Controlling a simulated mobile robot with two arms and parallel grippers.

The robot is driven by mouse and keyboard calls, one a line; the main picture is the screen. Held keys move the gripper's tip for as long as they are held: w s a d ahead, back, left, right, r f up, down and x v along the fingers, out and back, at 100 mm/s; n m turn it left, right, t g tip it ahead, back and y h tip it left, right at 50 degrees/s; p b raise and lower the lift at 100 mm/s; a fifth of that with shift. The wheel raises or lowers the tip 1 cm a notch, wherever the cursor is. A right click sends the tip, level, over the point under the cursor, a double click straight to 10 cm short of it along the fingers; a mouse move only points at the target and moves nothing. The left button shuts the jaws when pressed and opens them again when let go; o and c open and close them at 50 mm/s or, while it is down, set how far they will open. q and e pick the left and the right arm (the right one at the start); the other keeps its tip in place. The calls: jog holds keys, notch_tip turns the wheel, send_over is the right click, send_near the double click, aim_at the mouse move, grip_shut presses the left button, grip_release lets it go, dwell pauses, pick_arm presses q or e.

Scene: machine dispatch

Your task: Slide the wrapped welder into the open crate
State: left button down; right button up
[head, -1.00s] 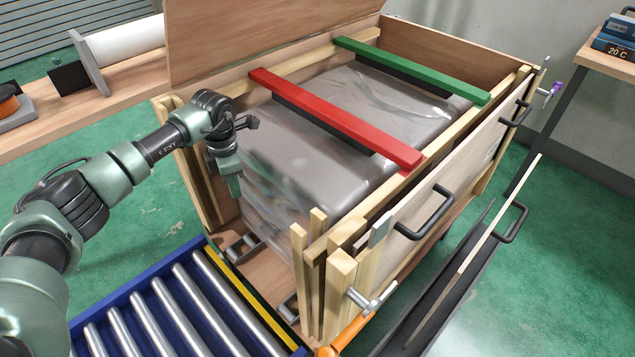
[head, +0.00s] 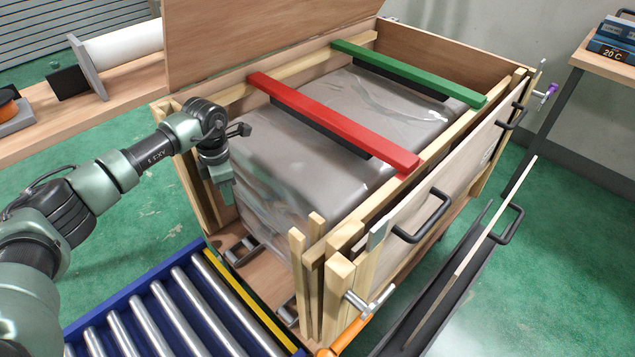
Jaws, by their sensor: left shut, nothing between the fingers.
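The wrapped welder (head: 310,170), a large grey block in shiny film, sits inside the open wooden crate (head: 440,52). Its near end face stands behind the crate's open near end, with a strip of bare crate floor in front of it. A red bar (head: 335,122) and a green bar (head: 410,73) lie across the crate above the welder. My left gripper (head: 226,183) is shut and empty, pointing down at the left edge of the welder's near face. I cannot tell whether it touches the film. My right gripper is out of view.
A blue roller conveyor (head: 150,315) with a yellow end strip meets the crate's open end. Wooden posts (head: 338,290), a clamp and an orange bar (head: 350,333) stand at its near right corner.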

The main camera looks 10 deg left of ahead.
pick_arm(q)
notch_tip(320, 180, up, 16)
jog(key=p, duration=1)
dwell(0.5)
